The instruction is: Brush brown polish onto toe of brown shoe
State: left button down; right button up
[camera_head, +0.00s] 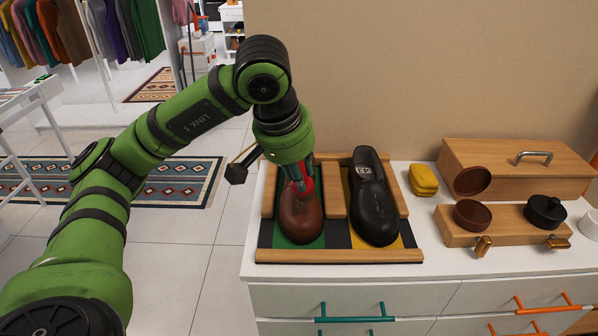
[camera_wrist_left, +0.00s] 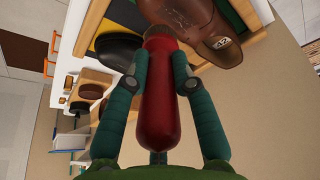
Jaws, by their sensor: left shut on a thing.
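The brown shoe (camera_head: 301,219) lies on a green patch of the wooden-railed tray (camera_head: 340,256), toe toward the front. My left gripper (camera_head: 302,180) points down over the shoe and is shut on a red-handled brush (camera_head: 305,190). In the left wrist view the red handle (camera_wrist_left: 159,115) is between both fingers (camera_wrist_left: 160,72), and the brown shoe (camera_wrist_left: 205,25) is beyond it. My right gripper is out of view.
A black shoe (camera_head: 374,215) lies right beside the brown one. A yellow sponge-like block (camera_head: 423,179), a dark round tin (camera_head: 545,211), a wooden box with a handle (camera_head: 520,168) and a white cup (camera_head: 590,224) stand farther right. White dresser top (camera_head: 400,276) is bare in front.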

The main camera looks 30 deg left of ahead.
pick_arm(q)
jog(key=shift+r+p, duration=0.5)
jog(key=shift+r, duration=0.45)
jog(key=shift+w+a+r, duration=0.1)
jog(key=shift+r, duration=0.1)
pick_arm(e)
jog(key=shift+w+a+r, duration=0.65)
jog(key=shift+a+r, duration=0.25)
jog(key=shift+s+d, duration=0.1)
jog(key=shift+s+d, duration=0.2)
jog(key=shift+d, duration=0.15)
